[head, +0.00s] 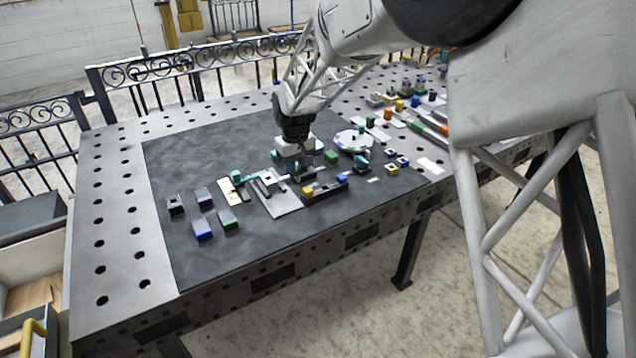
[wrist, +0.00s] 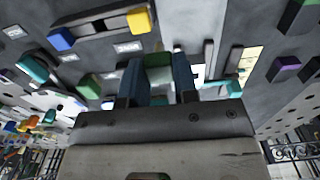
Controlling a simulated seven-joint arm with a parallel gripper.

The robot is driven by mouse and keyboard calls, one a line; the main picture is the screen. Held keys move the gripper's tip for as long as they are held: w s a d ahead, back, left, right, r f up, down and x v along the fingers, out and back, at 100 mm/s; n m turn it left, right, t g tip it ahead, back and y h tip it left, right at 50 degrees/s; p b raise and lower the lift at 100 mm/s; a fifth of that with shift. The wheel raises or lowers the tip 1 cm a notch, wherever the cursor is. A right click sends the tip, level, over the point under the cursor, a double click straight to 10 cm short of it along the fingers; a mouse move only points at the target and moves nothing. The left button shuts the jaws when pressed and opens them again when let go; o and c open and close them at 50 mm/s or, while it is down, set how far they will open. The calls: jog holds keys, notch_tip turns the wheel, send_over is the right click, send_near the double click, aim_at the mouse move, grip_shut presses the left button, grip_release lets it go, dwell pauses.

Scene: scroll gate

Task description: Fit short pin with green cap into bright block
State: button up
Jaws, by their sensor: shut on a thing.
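My gripper (head: 297,172) is low over the dark mat, near the far end of a light grey plate (head: 287,205). In the wrist view my gripper (wrist: 161,75) is shut on a green-capped piece (wrist: 158,62). Its lower part is hidden, so I cannot tell the pin's length or whether it touches anything. A pale block (head: 268,179) lies by the dark rails on the plate, just left of the gripper. A pale patch beside the fingers in the wrist view (wrist: 197,74) may be the same block; I cannot see its hole clearly.
A cream plate (head: 227,191) with a teal piece lies left. A dark rail with yellow and blue blocks (head: 325,188) stands close on the right. A green block (head: 331,157) and a white round dish (head: 354,141) are behind right.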

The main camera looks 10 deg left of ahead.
jog(key=w+a+r, duration=0.1)
jog(key=w+a, duration=0.3)
jog(key=a, duration=0.7)
jog(key=shift+w, duration=0.25)
jog(key=shift+f, duration=0.2)
jog(key=shift+f, duration=1.85)
jog(key=shift+f, duration=1.85)
dwell(1.5)
jog(key=o, duration=1.5)
jog(key=shift+o, duration=0.2)
jog(key=shift+r, duration=0.1)
